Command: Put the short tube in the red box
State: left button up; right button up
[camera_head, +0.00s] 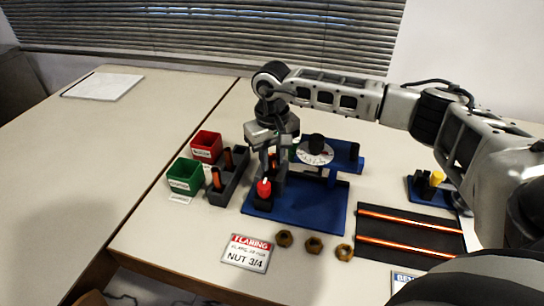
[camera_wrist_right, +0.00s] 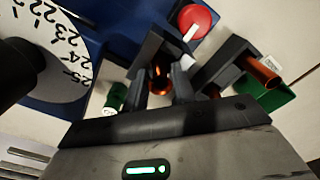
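Copper tubes (camera_head: 216,179) stand in a dark rack (camera_head: 236,181) beside the boxes; they also show in the right wrist view (camera_wrist_right: 262,71). Which one is the short tube I cannot tell from these. The red box (camera_head: 206,146) is behind the rack and looks empty. My right gripper (camera_head: 271,158) points down over the blue gauge rig (camera_head: 310,208), right of the rack. In the right wrist view its fingers (camera_wrist_right: 161,84) close on another copper tube (camera_wrist_right: 160,76), by a dark block of the rig. The tube's lower end is hidden. My left gripper is out of view.
A green box (camera_head: 185,175) stands in front of the red one. The rig carries a red knob (camera_head: 264,188) and a white dial (camera_head: 314,152). Several nuts (camera_head: 313,244) and a sign (camera_head: 247,252) lie in front. A dark mat (camera_head: 408,235) with long copper rods is right.

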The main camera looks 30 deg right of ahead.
grip_shut()
jog(key=shift+s+a, duration=0.1)
jog(key=shift+a, duration=0.05)
jog(key=o, duration=0.6)
grip_release()
notch_tip(320, 180, up, 16)
jog(key=shift+b, duration=0.6)
